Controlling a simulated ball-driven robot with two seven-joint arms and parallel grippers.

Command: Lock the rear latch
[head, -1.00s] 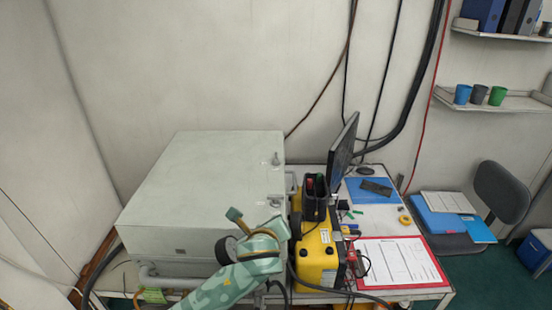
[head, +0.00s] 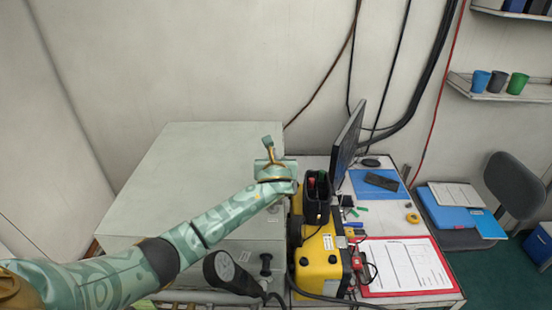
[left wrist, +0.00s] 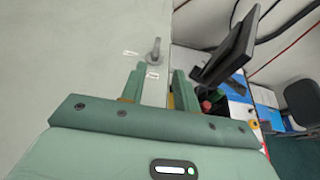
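The rear latch (left wrist: 154,52) is a small grey metal lever on the top of the pale panel box (head: 165,175), near its right edge. In the left wrist view it stands just beyond my fingertips, about in line with the gap between them. Small white labels (left wrist: 131,53) lie beside it, too small to read. My left gripper (left wrist: 157,78) is open and empty, apart from the latch. In the head view my left arm reaches across the box and its hand hides the latch. My right gripper is in neither view.
A yellow case (head: 320,262) with a black holder (head: 316,197) stands close right of the box. A monitor (head: 347,145) is behind it. A red clipboard (head: 400,266) lies on the table. A black handset (head: 232,272) and a knob (head: 266,265) are at the box's front.

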